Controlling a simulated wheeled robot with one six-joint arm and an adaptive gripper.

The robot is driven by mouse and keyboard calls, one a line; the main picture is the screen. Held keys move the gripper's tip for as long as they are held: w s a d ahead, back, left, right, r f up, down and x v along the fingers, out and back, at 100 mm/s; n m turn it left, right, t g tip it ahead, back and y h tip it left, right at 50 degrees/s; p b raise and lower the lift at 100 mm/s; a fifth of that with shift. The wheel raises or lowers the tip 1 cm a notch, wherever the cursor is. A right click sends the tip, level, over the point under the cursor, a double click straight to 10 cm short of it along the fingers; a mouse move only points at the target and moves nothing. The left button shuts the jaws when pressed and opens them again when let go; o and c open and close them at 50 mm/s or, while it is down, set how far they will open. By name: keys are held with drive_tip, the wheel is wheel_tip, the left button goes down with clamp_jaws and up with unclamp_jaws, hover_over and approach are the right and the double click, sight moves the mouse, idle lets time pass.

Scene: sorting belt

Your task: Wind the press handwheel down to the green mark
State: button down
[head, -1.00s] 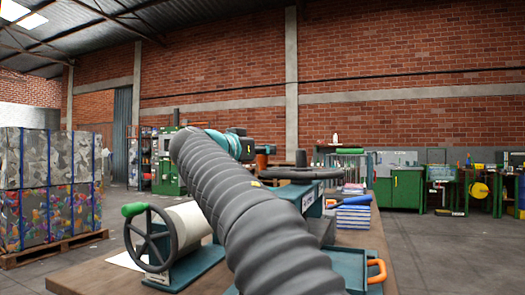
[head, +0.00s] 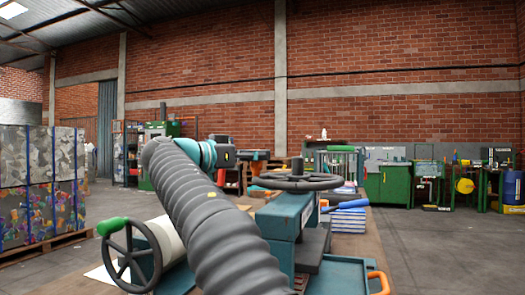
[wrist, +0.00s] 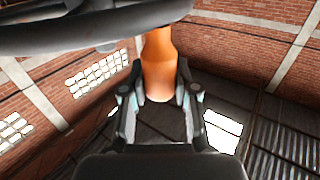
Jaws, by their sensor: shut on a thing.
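The press (head: 284,214) is a teal frame on the bench with a dark handwheel (head: 312,184) lying flat on top. In the wrist view the wheel's dark rim (wrist: 90,25) crosses the top left. My gripper (wrist: 160,80) has a finger on each side of the orange handle (wrist: 158,52) and is shut on it. In the head view my gripper is at the left of the wheel, partly behind my ribbed arm. I cannot make out the green mark in either view.
A roll stand with an upright black handwheel (head: 132,252) and green knob (head: 111,227) stands left on the bench. A teal tray (head: 340,268) with an orange handle (head: 378,282) is at the front right. Blue-and-white stacked items (head: 348,220) lie behind it.

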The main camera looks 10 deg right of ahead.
drive_tip(key=shift+w+r+m+g+p, duration=0.1)
drive_tip(key=shift+w+m+g+p, duration=0.2)
drive_tip(key=shift+g+p, duration=0.1)
drive_tip(key=shift+d, duration=0.1)
drive_tip(key=c, duration=0.8)
unclamp_jaws()
drive_tip(key=shift+c, duration=0.2)
drive_tip(key=v, duration=1.2)
